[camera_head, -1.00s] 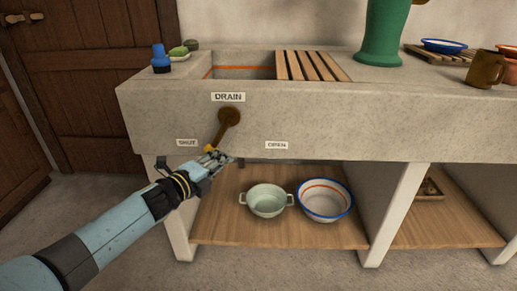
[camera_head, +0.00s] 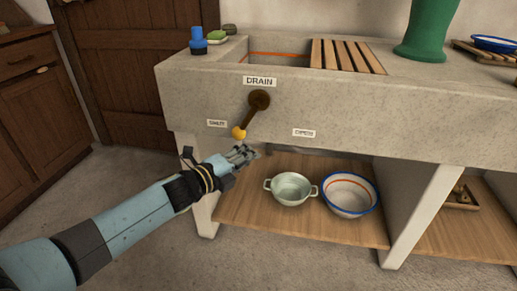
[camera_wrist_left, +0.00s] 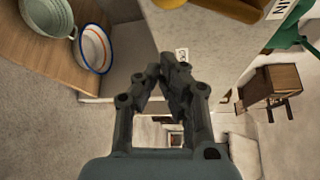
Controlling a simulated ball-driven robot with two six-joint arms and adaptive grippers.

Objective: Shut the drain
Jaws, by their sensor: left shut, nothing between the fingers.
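The drain lever (camera_head: 251,112) is a dark brown handle with a yellow knob (camera_head: 238,132) on the stone sink front, below the DRAIN label (camera_head: 260,82). It hangs tilted down to the left, its knob close to the SHUT label (camera_head: 217,123) and away from the OPEN label (camera_head: 304,133). My left gripper (camera_head: 244,153) is shut and empty, just below and right of the knob, apart from it. In the left wrist view, the fingers (camera_wrist_left: 165,62) are together, with part of the lever (camera_wrist_left: 235,9) at the top. My right gripper is not in view.
The stone sink (camera_head: 400,113) has a slatted wooden rack (camera_head: 345,56) and a blue bottle (camera_head: 197,40) on top. On the shelf (camera_head: 245,210) below stand a pale two-handled pot (camera_head: 291,188) and a blue-rimmed bowl (camera_head: 350,194). Open floor lies in front.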

